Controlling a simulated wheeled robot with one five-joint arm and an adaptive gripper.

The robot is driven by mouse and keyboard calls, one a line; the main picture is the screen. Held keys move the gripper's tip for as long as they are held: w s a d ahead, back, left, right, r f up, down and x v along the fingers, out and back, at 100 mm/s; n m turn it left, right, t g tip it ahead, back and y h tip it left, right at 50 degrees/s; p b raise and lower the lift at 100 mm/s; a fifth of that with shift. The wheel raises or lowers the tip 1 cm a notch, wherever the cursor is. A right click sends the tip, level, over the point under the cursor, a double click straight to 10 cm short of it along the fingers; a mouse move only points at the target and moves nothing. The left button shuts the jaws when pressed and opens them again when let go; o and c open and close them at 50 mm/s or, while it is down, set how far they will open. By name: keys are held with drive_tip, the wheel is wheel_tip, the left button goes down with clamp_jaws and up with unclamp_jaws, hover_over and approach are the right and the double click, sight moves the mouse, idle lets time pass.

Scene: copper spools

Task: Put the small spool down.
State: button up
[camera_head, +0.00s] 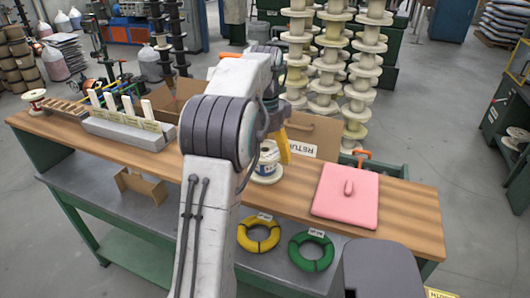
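A small white spool (268,165) with a dark label shows just right of my arm, at the middle of the wooden bench (409,208). It looks upright; I cannot tell whether its base touches the bench top. My gripper (282,148) is at the spool's upper right, with a yellow finger part showing beside it. My arm hides the rest of the gripper and the left side of the spool, so its grip is unclear. Another spool (34,102), white with a reddish middle, stands at the bench's far left end.
A pink pad (346,194) lies right of the spool. A cardboard box marked "RETU" (312,137) stands behind it. A grey block with white uprights (125,130) is at left. Yellow (244,240) and green (297,261) rings lie on the lower shelf.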

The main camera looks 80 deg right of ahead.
drive_tip(key=shift+o, duration=0.8)
wheel_tip(320, 180, up, 12)
drive_tip(key=p, duration=0.3)
drive_tip(key=shift+r+p, duration=0.15)
drive_tip(key=shift+p, duration=0.25)
